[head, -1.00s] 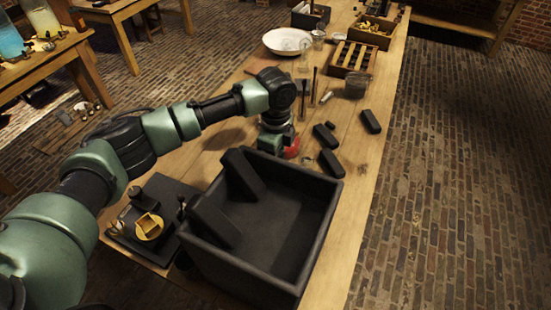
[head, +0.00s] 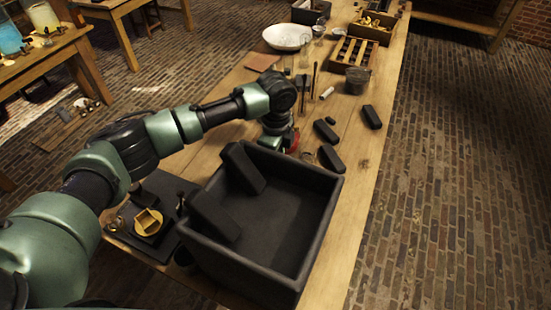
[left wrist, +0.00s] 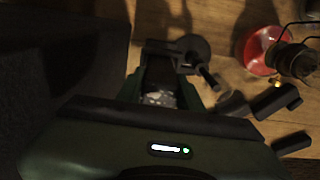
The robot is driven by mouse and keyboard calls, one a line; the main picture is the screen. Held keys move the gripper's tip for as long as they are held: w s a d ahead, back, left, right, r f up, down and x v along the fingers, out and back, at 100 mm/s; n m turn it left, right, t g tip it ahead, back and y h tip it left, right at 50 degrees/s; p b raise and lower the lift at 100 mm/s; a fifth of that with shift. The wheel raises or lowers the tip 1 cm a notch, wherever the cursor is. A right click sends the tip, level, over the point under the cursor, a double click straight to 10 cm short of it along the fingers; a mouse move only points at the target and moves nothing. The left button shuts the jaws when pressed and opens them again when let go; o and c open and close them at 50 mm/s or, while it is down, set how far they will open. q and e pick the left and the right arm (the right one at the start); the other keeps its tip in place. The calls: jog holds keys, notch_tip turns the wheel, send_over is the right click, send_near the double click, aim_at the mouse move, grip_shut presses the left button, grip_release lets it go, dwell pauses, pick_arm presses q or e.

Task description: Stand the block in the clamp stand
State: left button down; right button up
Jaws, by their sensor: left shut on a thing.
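My left gripper (left wrist: 160,92) is low over the table, just beyond the far wall of the black crate. It is shut on a dark block-like thing (left wrist: 158,72), seen only in the left wrist view and mostly in shadow. Right at its far end is a dark fitting (left wrist: 190,48) with a round disc and a small screw, which may be the clamp stand; I cannot tell whether they touch. In the head view the crate and my wrist (head: 277,120) hide the fingertips and the held thing. My right gripper is out of view.
The crate (head: 318,232) holds two leaning black slabs (head: 243,168). Loose black blocks (head: 331,158) lie right of my gripper, near a red-based item (left wrist: 262,50). A dark plate with a brass piece (head: 149,222) is at left. Glassware and a white bowl (head: 288,37) stand farther back.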

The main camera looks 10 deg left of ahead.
pick_arm(q)
jog(key=shift+f+b, duration=0.85)
jog(key=shift+f, duration=1.5)
jog(key=c, duration=0.8)
grip_release()
jog(key=shift+c, duration=0.2)
jog(key=shift+r, duration=0.1)
notch_tip(320, 180, up, 8)
jog(key=shift+f+b, duration=0.2)
jog(key=shift+b, duration=0.55)
jog(key=shift+a, duration=0.1)
